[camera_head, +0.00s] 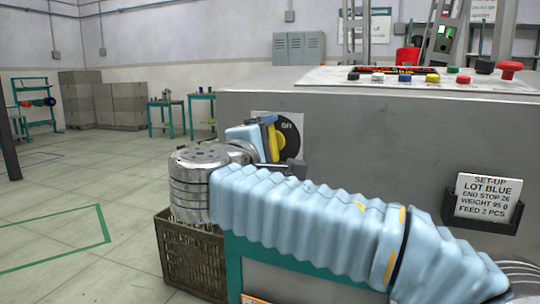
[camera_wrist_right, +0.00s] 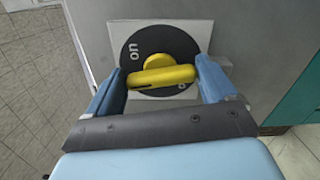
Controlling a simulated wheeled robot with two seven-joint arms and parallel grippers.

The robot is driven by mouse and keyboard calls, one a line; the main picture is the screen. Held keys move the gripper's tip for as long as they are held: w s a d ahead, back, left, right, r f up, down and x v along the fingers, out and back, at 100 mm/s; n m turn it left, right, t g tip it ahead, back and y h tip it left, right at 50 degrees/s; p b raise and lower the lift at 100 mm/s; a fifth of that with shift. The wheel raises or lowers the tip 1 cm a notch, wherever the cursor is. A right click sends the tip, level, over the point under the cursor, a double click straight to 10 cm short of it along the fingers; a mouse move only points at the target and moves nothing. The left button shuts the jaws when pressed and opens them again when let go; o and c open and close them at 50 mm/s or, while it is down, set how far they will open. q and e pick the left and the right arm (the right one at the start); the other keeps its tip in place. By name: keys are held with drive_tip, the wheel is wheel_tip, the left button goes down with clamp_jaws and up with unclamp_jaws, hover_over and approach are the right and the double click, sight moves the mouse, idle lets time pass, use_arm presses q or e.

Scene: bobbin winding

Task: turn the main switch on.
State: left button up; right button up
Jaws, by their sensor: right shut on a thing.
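The main switch has a yellow handle (camera_wrist_right: 163,76) on a black round dial (camera_wrist_right: 158,45) with a white square plate behind it. The dial also shows in the head view (camera_head: 291,139), on the grey machine's front left. "ON" is printed at the dial's upper left in the right wrist view; a second mark at lower right is mostly hidden. My right gripper (camera_wrist_right: 160,80) is shut on the handle, one blue finger at each end of it. The handle lies nearly level across the wrist view. In the head view the right gripper (camera_head: 262,141) hides part of the dial. My left gripper is not in view.
The grey machine (camera_head: 400,140) fills the right, with several coloured buttons and a red mushroom button (camera_head: 509,68) on its top panel. A set-up card (camera_head: 486,199) sits in a front holder. A brown crate (camera_head: 190,262) stands below my right wrist. The floor at left is open.

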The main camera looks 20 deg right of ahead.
drive_tip(key=shift+f+m+b, duration=0.2)
drive_tip(key=shift+m+b, duration=0.4)
drive_tip(key=shift+m, duration=0.4)
drive_tip(key=o, duration=0.8)
drive_tip(key=shift+o, duration=0.2)
drive_tip(key=shift+r, duration=0.1)
